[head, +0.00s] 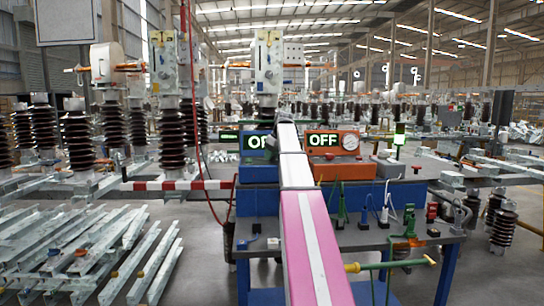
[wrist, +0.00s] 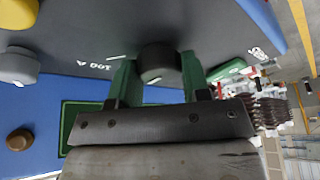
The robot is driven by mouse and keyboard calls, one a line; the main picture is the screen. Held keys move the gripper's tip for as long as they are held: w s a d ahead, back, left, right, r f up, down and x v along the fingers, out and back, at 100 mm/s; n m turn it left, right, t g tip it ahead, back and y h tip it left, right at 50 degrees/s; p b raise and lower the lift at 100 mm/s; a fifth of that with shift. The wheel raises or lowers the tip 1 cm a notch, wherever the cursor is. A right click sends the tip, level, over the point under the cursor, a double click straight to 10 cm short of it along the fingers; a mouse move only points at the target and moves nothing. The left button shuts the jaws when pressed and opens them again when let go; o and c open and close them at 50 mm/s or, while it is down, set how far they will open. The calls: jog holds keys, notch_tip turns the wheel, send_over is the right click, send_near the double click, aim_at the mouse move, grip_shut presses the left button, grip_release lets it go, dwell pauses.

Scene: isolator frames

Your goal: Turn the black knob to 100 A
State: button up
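The black knob (wrist: 160,62) is between the green fingers of my gripper (wrist: 160,68) in the wrist view. A finger lies against each side of it, with no clear gap. A short white line shows on the knob's near side. The label "100 A" (wrist: 94,66) is printed upside down on the dark panel (wrist: 85,35), left of the knob, with a white tick mark (wrist: 116,57) between them. Another label (wrist: 258,53) to the right is too small to read. In the head view my arm hides the knob and gripper; part of the blue box (head: 254,143) shows beside it.
A yellow knob (wrist: 15,12), a grey knob (wrist: 18,65) and a brown knob (wrist: 19,139) lie left in the wrist view. An orange box (head: 334,144) reading "OFF" stands right of my arm. Leads and clamps (head: 390,210) hang at the bench front. Metal bars (head: 75,255) lie left.

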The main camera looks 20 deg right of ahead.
jog(key=shift+m, duration=0.4)
jog(key=m+h, duration=0.1)
jog(key=m, duration=0.2)
jog(key=shift+a+m+t+h, duration=0.1)
jog(key=shift+m+t+h, duration=0.2)
jog(key=shift+t, duration=0.1)
jog(key=shift+m+h, duration=0.9)
jog(key=shift+m, duration=1.4)
jog(key=o, duration=0.9)
